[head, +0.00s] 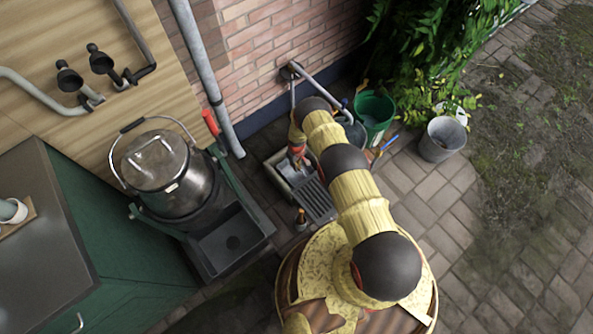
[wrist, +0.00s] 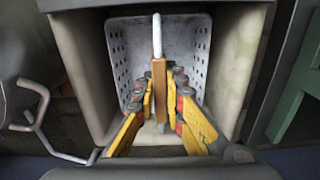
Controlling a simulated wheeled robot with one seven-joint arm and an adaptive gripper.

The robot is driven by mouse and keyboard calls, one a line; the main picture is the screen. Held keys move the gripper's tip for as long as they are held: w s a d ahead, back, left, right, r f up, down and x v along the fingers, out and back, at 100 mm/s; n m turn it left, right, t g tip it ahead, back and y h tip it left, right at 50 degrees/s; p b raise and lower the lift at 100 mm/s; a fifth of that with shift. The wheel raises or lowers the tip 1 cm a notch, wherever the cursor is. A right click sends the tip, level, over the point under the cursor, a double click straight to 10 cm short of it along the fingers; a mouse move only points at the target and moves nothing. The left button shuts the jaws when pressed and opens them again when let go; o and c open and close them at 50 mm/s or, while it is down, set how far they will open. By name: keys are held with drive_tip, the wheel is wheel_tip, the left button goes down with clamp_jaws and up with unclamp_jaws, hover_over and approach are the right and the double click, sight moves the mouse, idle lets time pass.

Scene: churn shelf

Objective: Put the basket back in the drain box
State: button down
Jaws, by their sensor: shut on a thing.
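The basket (wrist: 197,45) is pale grey metal with rows of holes. In the wrist view it sits between the walls of the drain box (wrist: 237,70), and its depth and whether it touches the bottom cannot be told. A white rod handle with a brown grip (wrist: 158,72) rises from it. My gripper (wrist: 160,88) has its yellow fingers on both sides of this grip and is shut on it. In the head view my gripper (head: 298,154) is over the drain box (head: 273,162) by the brick wall, hiding much of the basket.
A dark slotted grate (head: 318,200) lies beside the box. A green bucket (head: 374,110) and a grey bucket (head: 442,140) stand to the right. A metal churn (head: 165,172) stands left, near a dark sink tray (head: 232,243). Paving at right is clear.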

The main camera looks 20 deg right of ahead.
drive_tip(key=b, duration=0.2)
hover_over(297, 174)
drive_tip(key=shift+w+a+f, duration=0.1)
drive_tip(key=shift+w+f, duration=0.05)
drive_tip(key=shift+f, duration=2.05)
drive_tip(key=c, duration=1.9)
unclamp_jaws()
